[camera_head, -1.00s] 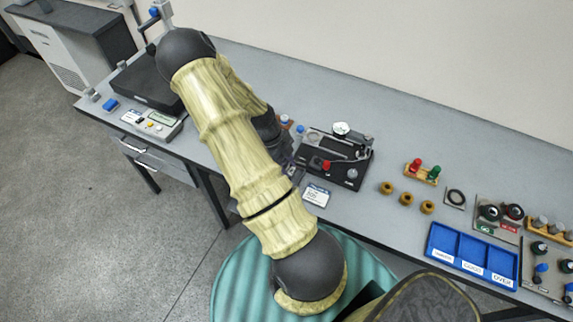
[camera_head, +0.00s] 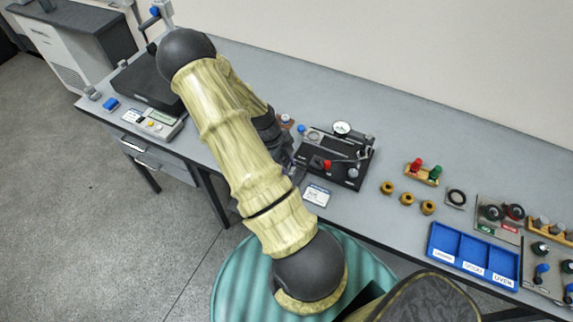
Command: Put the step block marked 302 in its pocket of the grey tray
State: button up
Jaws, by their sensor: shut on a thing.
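My gripper (camera_head: 293,166) shows only in part, as dark pieces beside my pale yellow arm, left of the black fixture. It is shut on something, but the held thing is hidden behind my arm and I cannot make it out. I cannot pick out the step block marked 302 or the grey tray; my arm covers part of the bench there.
A black fixture with a dial gauge (camera_head: 342,128) stands right of my gripper, close to it. A white label card (camera_head: 316,196) lies at the bench's front edge. Several brass rings (camera_head: 407,199) and a blue sorting tray (camera_head: 431,243) are farther right.

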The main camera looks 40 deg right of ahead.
aim_at(286, 165)
jog(key=shift+f+b, duration=0.5)
jog(key=shift+f, duration=0.25)
dwell(0.9)
jog(key=o, duration=1.3)
jog(key=shift+o, duration=1)
jog(key=shift+r+p, duration=0.55)
jog(key=shift+r, duration=0.1)
jog(key=shift+r+p, duration=2.35)
jog(key=shift+r, duration=0.55)
